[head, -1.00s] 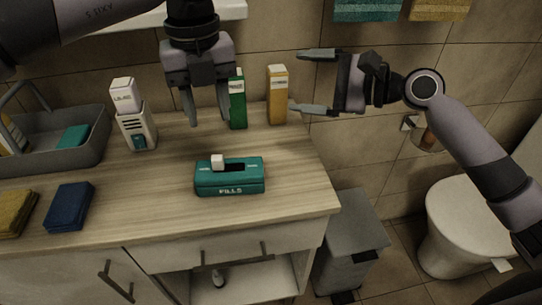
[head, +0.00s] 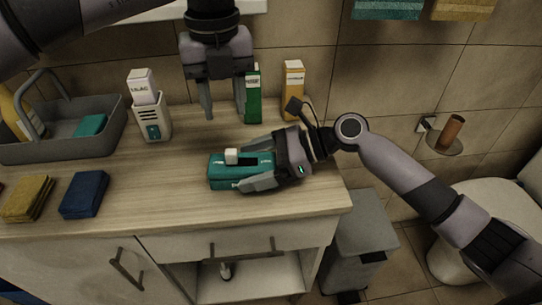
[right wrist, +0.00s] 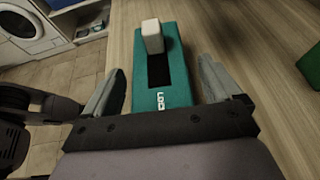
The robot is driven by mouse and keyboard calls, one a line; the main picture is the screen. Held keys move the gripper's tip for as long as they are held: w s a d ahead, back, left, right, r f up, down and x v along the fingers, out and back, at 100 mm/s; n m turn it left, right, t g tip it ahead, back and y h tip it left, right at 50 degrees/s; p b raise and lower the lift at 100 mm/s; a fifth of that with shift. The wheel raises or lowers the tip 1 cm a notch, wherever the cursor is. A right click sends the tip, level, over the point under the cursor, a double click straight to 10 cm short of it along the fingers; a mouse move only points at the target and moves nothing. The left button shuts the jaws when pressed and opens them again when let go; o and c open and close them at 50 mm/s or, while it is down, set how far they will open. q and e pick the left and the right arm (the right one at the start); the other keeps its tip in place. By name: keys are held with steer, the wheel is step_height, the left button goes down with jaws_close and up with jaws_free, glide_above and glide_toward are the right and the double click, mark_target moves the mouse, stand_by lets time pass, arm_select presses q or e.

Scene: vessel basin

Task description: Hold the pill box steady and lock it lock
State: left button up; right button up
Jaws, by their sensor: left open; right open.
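The teal pill box (head: 222,171) lies on the wooden counter, with a white sliding lock knob (head: 232,156) at the left end of a dark slot in its top. In the right wrist view the pill box (right wrist: 177,68) lies between my right gripper's fingers, with the white knob (right wrist: 152,36) at the far end of the slot. My right gripper (head: 254,163) is open around the box's right end, one finger on each side; gaps show beside the fingers in the wrist view. My left gripper (head: 225,110) is open and empty, pointing down above the counter behind the box.
A green carton (head: 253,95) and a yellow carton (head: 293,80) stand at the back. A white dispenser (head: 150,112) is to their left. A grey basket (head: 60,146), blue cloth (head: 84,194) and yellow cloth (head: 27,198) lie left. The counter's front strip is clear.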

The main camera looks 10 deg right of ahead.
steer(key=shift+a+f, duration=0.15)
steer(key=shift+a, duration=0.3)
steer(key=c, duration=1.1)
arm_select(q)
steer(key=shift+f, duration=0.1)
jaws_close()
steer(key=w+a+f+m+h, duration=0.1)
steer(key=a+f+m+h, duration=0.1)
steer(key=a+h, duration=0.7)
steer(key=a+f, duration=0.1)
steer(key=a, duration=0.5)
steer(key=shift+w+a+f+m+g, duration=0.15)
steer(key=shift+a+m+g, duration=0.15)
steer(key=shift+g, duration=0.1)
steer(key=shift+d, duration=0.1)
